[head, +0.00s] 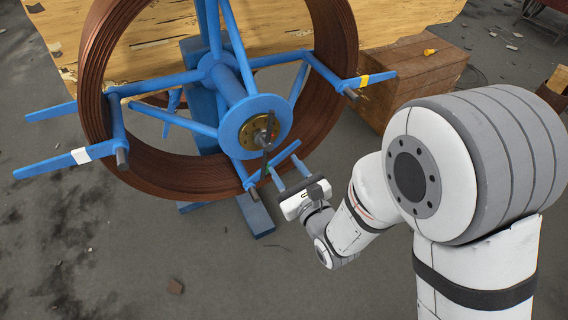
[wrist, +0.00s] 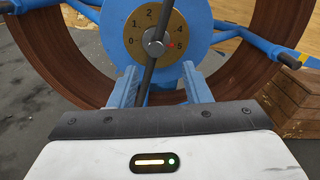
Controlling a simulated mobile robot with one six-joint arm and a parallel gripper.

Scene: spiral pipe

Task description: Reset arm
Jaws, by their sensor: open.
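The spiral pipe (head: 335,40) is a brown coil wound on a blue spoked reel (head: 215,85). The reel's hub carries a brass dial (wrist: 155,38) numbered 0 to 5, with a red dot by the 5. A dark lever (wrist: 150,75) crosses the dial at a slant. Its lower part runs between my fingers in the wrist view. My gripper (head: 281,163) is just below and in front of the hub, with its fingers apart. It also shows in the wrist view (wrist: 160,80). Whether a finger touches the lever cannot be told.
A wooden crate (head: 415,75) with a small yellow item (head: 430,52) stands right of the reel. A wooden panel (head: 385,18) is behind. Blue reel arms with white and yellow bands stick out at both sides. The grey floor (head: 120,260) at front left is mostly clear, with small debris.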

